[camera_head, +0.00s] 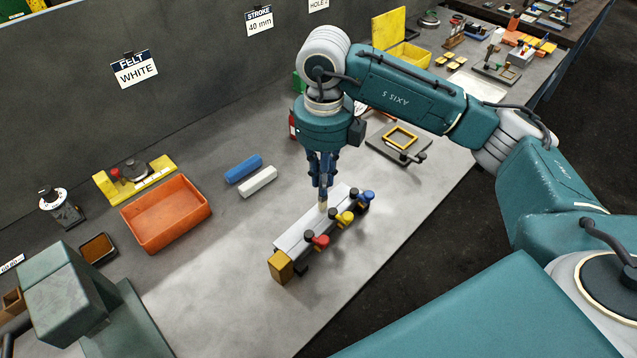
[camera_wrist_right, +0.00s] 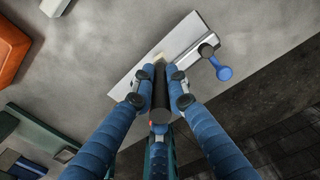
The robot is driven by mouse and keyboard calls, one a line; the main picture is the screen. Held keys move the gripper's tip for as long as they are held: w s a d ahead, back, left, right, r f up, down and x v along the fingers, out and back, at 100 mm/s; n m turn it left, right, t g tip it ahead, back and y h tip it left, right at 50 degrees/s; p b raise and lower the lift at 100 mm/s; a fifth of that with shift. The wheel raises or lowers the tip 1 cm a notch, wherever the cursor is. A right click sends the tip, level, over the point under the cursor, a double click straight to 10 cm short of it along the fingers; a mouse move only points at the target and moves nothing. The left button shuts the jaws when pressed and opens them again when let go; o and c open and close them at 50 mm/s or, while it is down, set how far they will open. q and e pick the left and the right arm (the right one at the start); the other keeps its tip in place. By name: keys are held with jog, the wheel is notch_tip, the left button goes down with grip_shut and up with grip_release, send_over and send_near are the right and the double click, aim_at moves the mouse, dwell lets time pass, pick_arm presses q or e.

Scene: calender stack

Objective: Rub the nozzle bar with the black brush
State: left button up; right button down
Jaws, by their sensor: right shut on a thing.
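The nozzle bar (camera_head: 306,230) is a long pale bar with a brass-coloured end block, lying on the grey bench, with red, yellow and blue knobs along its near side. It also shows in the wrist view (camera_wrist_right: 182,38). My right gripper (camera_head: 323,184) is above the bar, pointing down. It is shut on the black brush (camera_wrist_right: 160,98), whose dark handle lies between the blue fingers. The brush's pale tip is at the bar's top face; I cannot tell whether it touches. The fingers hide part of the brush. My left gripper is not in view.
Blue (camera_head: 243,168) and white (camera_head: 258,182) blocks lie behind the bar. An orange tray (camera_head: 166,214) is to the left. A framed plate (camera_head: 398,141) lies beyond the bar to the right. The bench's front edge is close to the knobs; clear surface lies left of the bar.

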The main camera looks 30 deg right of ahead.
jog(key=shift+w+d+f+b, duration=0.1)
jog(key=shift+w+d+b, duration=0.1)
jog(key=shift+d, duration=0.3)
jog(key=shift+w+d+b, duration=0.1)
jog(key=shift+w+d, duration=0.1)
jog(key=shift+d, duration=0.3)
jog(key=shift+s+a, duration=0.55)
jog(key=shift+a, duration=0.85)
jog(key=shift+s+a, duration=0.6)
jog(key=shift+a, duration=0.8)
jog(key=shift+s+a, duration=0.55)
jog(key=shift+a, duration=0.85)
jog(key=shift+w+d+f+b, duration=0.1)
jog(key=shift+w+d+b, duration=0.15)
jog(key=shift+d+b, duration=0.35)
jog(key=shift+w+d+b, duration=0.25)
jog(key=shift+d+b, duration=0.15)
jog(key=shift+d, duration=0.25)
jog(key=shift+w+d+b, duration=0.25)
jog(key=shift+w+d, duration=0.05)
jog(key=shift+d, duration=0.45)
jog(key=shift+w+d+b, duration=0.3)
jog(key=shift+w+d, duration=0.05)
jog(key=shift+d, duration=0.4)
jog(key=shift+w+d+b, duration=0.25)
jog(key=shift+w+d, duration=0.05)
jog(key=shift+d, duration=0.45)
jog(key=shift+w+d, duration=0.25)
jog(key=shift+d, duration=0.5)
jog(key=shift+r, duration=0.2)
